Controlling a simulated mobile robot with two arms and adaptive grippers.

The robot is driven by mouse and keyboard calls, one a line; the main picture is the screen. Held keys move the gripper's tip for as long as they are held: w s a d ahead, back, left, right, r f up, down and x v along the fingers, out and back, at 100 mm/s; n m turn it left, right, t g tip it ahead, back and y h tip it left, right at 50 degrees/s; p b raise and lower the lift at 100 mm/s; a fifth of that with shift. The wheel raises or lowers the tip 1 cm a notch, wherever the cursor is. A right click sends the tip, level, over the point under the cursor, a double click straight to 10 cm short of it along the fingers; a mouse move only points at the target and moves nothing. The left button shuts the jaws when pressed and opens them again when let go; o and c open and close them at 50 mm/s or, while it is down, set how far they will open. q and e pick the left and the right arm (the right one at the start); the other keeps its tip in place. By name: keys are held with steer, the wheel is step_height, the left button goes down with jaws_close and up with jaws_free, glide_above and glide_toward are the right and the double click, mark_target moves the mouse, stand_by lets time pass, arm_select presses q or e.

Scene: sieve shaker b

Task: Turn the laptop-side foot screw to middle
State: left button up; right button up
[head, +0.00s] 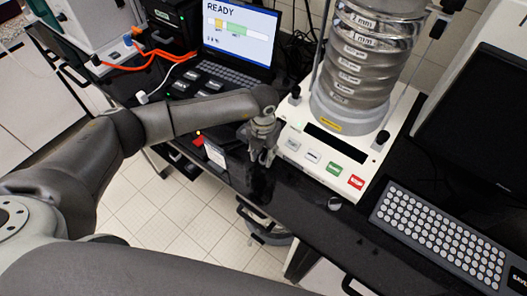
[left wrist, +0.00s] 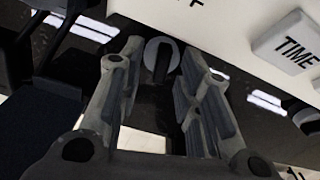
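The white sieve shaker (head: 300,120) stands on the black bench with a tall stack of metal sieves (head: 365,60). In the left wrist view, the laptop-side foot screw (left wrist: 150,52) is a round grey disc with a dark upright bar, under the shaker's front edge. My left gripper (head: 262,158) is at the shaker's laptop-side front corner and hides this screw in the head view. In the left wrist view my left gripper (left wrist: 162,62) is open, one fingertip on each side of the screw. Whether they touch it cannot be told. My right gripper is not in view.
The laptop (head: 240,40) showing READY is at the back left. The other foot screw (head: 334,203) is at the shaker's front, toward the keyboard (head: 440,235) and dark monitor (head: 480,120). A small sign (head: 214,152) stands at the bench's front edge.

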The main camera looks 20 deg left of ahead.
arm_select(q)
jaws_close()
steer(key=shift+w+f+m+b, duration=0.1)
steer(key=shift+f+m+b, duration=0.15)
steer(key=shift+m+b, duration=0.65)
steer(key=shift+b, duration=0.65)
steer(key=shift+r+m, duration=0.25)
steer(key=shift+m, duration=0.05)
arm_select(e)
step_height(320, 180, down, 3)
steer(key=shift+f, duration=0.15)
arm_select(q)
jaws_free()
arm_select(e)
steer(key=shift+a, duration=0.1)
